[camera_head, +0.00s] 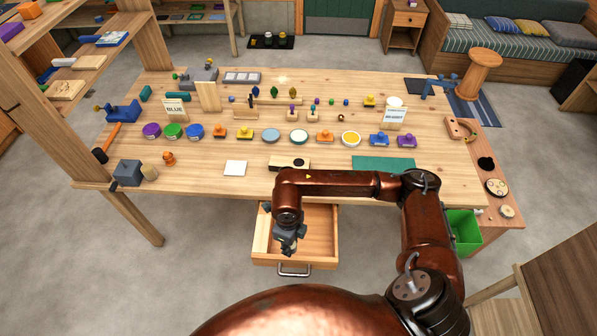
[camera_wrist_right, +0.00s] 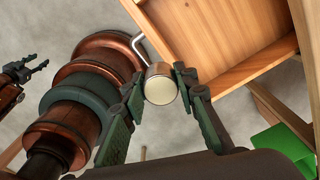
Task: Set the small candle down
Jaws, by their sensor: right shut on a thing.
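The small candle (camera_wrist_right: 160,88) is a short round piece with a cream face and a brownish side. My right gripper (camera_wrist_right: 160,86) is shut on it, one finger on each side. In the head view my right gripper (camera_head: 288,245) hangs over the open drawer (camera_head: 318,235) at the table's front; the candle is too small or hidden to make out there. In the wrist view the drawer (camera_wrist_right: 225,40) lies beyond the candle, with its handle near it. My left gripper (camera_wrist_right: 28,70) shows at the left edge of the wrist view, its fingers apart and empty.
The wooden table (camera_head: 225,205) holds several coloured pucks, knobbed pieces, a white card (camera_head: 235,168) and a green mat (camera_head: 384,164). A grey block (camera_head: 128,173) stands at front left. A green bin (camera_head: 464,230) is at the right. The drawer's visible floor is bare.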

